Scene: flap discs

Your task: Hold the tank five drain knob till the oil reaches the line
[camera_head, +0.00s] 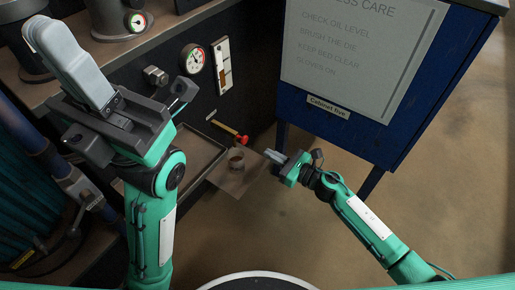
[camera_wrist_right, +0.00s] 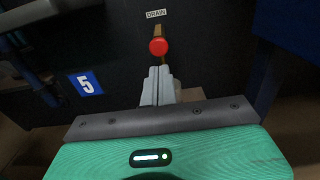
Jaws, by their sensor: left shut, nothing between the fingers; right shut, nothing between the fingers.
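The red drain knob (camera_head: 242,140) sits at the end of a brass fitting low on the dark tank front. In the right wrist view the knob (camera_wrist_right: 158,47) is under a "DRAIN" label (camera_wrist_right: 156,13), right of a blue "5" plate (camera_wrist_right: 85,83). My right gripper (camera_head: 270,155) is shut and empty. Its fingertips (camera_wrist_right: 158,72) point at the knob from just below it in that view; I cannot tell whether they touch. A sight gauge (camera_head: 222,66) is on the tank front; its oil level and line are too small to read surely. My left gripper (camera_head: 40,28) is shut, empty and raised at the left.
A round dial (camera_head: 193,59) is beside the sight gauge. A blue cabinet (camera_head: 377,130) stands on the right. A tray edge (camera_head: 208,165) lies near my left arm. Floor at lower right is clear.

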